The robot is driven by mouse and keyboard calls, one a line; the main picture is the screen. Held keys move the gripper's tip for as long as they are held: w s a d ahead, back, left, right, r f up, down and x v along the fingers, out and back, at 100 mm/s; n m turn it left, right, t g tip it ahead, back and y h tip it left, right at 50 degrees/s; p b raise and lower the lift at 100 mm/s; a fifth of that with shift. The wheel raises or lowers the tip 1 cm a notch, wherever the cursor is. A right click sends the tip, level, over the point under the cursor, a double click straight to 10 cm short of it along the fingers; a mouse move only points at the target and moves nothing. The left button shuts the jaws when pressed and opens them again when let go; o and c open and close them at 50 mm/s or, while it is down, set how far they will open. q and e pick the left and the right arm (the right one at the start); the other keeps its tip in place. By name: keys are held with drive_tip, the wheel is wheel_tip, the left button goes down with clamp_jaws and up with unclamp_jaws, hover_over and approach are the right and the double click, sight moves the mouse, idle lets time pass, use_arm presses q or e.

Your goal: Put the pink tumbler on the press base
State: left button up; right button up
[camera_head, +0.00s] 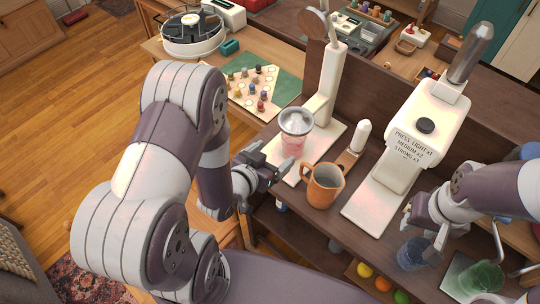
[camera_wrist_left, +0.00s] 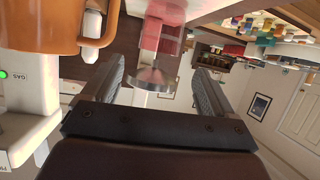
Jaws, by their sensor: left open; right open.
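The pink tumbler (camera_head: 292,146) is translucent and stands on the white base of the lever machine (camera_head: 334,80), below a metal bowl (camera_head: 297,122). Pink also shows between my fingers in the left wrist view (camera_wrist_left: 163,40). My left gripper (camera_head: 277,172) is open and empty, just in front of the tumbler and left of an orange mug. In the left wrist view my left gripper (camera_wrist_left: 158,85) shows both fingers apart. A white machine with press lettering (camera_head: 413,140) has a bare flat base (camera_head: 372,210). My right gripper (camera_head: 424,232) is open, near a blue tumbler (camera_head: 410,254).
The orange mug (camera_head: 322,187) stands close right of my left gripper; it also shows in the left wrist view (camera_wrist_left: 45,25). A white upright handle (camera_head: 361,136) stands behind it. A green tumbler (camera_head: 482,277) is at lower right. Fruit (camera_head: 366,270) lies on a lower shelf.

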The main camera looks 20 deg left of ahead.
use_arm(q)
drive_tip(key=s+a+r+n+g+y, duration=0.2)
drive_tip(key=s+r+g, duration=0.4)
drive_tip(key=s+g, duration=0.3)
drive_tip(key=g+y, duration=0.1)
drive_tip(key=g, duration=0.2)
drive_tip(key=shift+s+r, duration=0.2)
drive_tip(key=shift+r, duration=0.05)
